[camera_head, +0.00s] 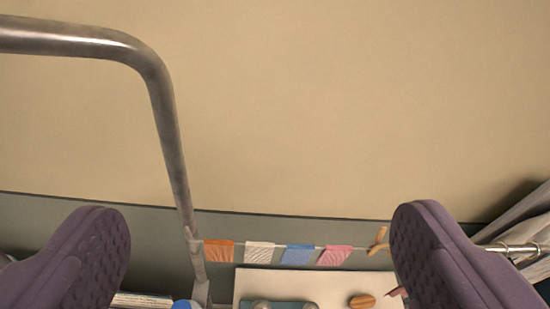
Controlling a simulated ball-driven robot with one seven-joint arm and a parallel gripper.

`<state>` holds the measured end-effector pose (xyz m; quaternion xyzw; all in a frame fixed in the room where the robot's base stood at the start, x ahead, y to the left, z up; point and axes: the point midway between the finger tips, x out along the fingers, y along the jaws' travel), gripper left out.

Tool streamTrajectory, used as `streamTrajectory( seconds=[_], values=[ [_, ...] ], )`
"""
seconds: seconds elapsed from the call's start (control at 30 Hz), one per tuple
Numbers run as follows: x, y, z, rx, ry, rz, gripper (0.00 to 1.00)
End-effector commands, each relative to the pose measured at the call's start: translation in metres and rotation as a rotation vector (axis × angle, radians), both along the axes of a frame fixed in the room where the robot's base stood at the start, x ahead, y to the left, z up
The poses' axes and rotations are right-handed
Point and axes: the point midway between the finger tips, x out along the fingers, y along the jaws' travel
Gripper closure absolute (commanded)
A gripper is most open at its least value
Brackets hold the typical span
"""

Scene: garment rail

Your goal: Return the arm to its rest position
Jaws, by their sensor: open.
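My gripper (258,258) shows at the bottom of the view as two purple padded fingers, one at the lower left and one at the lower right. The fingers stand wide apart with nothing held between them. Between and beyond them, small cloths hang in a row on a thin rail: an orange one (219,251), a white one (260,252), a blue one (297,254) and a pink one (334,256). A wooden peg or hanger (378,241) is on the rail near the right finger.
A bent metal tube (165,110) rises at the left and curves off the left edge. A pale board (340,283) below the cloths bears a wooden oval (362,301) and a teal item. Grey fabric (525,222) and a metal rod (508,248) are at the right. The beige wall above is bare.

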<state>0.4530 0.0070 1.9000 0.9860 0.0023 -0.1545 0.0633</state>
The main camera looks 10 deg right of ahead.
Motion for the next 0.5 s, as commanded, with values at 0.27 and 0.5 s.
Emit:
streamTrajectory(
  seconds=[0.27,0.5],
  values=[
    [-0.018,-0.007,0.037,0.131,-0.089,-0.021,0.00],
    [-0.018,-0.006,0.032,0.127,-0.086,-0.019,0.00]
  ],
)
